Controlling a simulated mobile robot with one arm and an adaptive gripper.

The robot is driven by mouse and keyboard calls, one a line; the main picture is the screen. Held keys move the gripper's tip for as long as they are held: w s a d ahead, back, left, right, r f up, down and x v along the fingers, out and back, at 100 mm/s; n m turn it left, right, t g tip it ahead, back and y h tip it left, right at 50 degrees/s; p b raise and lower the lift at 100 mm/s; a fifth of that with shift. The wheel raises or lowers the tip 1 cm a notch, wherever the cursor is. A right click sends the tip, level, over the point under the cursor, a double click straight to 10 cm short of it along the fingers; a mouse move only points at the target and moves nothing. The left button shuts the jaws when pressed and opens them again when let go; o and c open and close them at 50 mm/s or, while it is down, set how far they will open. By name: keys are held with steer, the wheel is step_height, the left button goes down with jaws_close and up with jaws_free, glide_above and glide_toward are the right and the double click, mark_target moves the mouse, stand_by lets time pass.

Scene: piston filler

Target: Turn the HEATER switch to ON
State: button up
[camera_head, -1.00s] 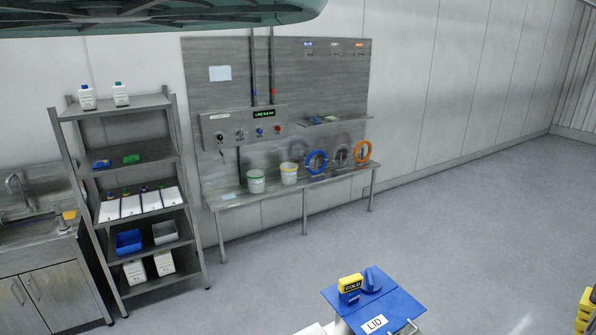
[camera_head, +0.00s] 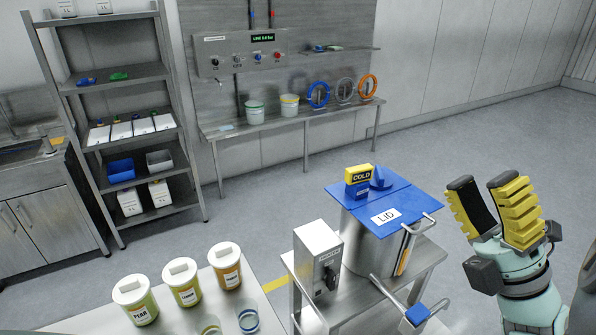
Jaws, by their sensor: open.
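The HEATER switch (camera_head: 331,277) is a dark knob on the front of a grey metal box (camera_head: 311,240). The box stands on a steel table beside a steel pot (camera_head: 368,250). The knob's exact setting is too small to tell. My gripper (camera_head: 489,184) is at the right of the view, fingers pointing up, open and empty. It is right of the pot and well apart from the heater box.
A blue lid (camera_head: 405,198) marked LID covers the pot, with a yellow COLD sign (camera_head: 359,175) on it. Pot handles stick out right. A blue-handled lever (camera_head: 417,314) juts out at the front. Labelled tubs, including a PEAR tub (camera_head: 135,300), stand at front left.

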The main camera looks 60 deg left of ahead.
steer(key=a+f+n+t+h+b, duration=0.1)
steer(key=a+f+n+h+b, duration=0.25)
steer(key=f+b, duration=0.8)
steer(key=a+f+n+h+b, duration=0.2)
steer(key=a+f+b, duration=0.2)
steer(key=f+b, duration=0.75)
steer(key=n+t+h+b, duration=0.4)
steer(key=n+b, duration=0.2)
steer(key=b, duration=1)
glide_toward(334, 280)
steer(key=a, duration=0.6)
steer(key=a+p, duration=0.1)
steer(key=a, duration=0.3)
steer(key=shift+w+a, duration=0.1)
steer(key=shift+w, duration=0.3)
jaws_close()
